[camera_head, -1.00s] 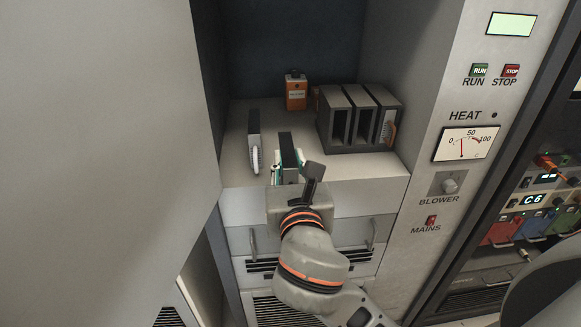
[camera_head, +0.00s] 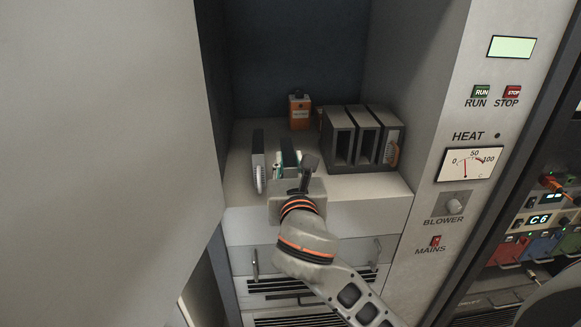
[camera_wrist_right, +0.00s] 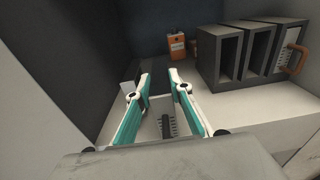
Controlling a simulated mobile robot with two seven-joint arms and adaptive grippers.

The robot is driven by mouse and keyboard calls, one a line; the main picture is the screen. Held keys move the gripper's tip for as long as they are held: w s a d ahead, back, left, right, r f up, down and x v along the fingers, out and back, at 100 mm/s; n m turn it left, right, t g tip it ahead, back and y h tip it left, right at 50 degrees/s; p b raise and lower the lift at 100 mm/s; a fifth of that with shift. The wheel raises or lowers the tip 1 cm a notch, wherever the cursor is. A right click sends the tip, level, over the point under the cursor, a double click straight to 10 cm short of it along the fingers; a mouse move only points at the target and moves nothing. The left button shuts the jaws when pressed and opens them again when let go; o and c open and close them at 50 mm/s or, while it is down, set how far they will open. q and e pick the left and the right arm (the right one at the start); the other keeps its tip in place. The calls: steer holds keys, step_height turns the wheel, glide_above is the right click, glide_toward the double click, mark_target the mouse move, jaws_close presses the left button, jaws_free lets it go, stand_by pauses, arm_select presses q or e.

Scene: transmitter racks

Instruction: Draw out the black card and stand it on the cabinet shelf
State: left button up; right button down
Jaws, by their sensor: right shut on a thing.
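My right gripper (camera_head: 291,172) is shut on the black card (camera_head: 288,152), a thin dark slab held upright over the cabinet shelf (camera_head: 330,187). In the wrist view, the teal-and-white fingers (camera_wrist_right: 160,100) flank its pale front with a black ribbed handle (camera_wrist_right: 167,125). Whether its lower edge touches the shelf is hidden. A second dark card (camera_head: 258,160) with a white ribbed handle stands to its left, apart from it. A dark grey rack (camera_head: 343,165) stands to the right, with two open slots and an orange-handled card (camera_head: 391,148) at its right end. My left gripper is out of view.
An orange box (camera_head: 299,111) with a dark top stands at the back of the shelf. The cabinet walls close in the left and right sides. Drawers with handles (camera_head: 377,250) lie below the shelf edge. Bare shelf shows between the cards and the orange box.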

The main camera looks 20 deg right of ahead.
mark_target(287, 144)
steer(key=shift+r+x, duration=0.15)
steer(key=shift+x, duration=2)
steer(key=shift+r+x, duration=0.1)
steer(key=shift+x, duration=2.1)
steer(key=shift+f, duration=0.7)
steer(key=c, duration=1.7)
jaws_free()
steer(key=shift+f, duration=0.1)
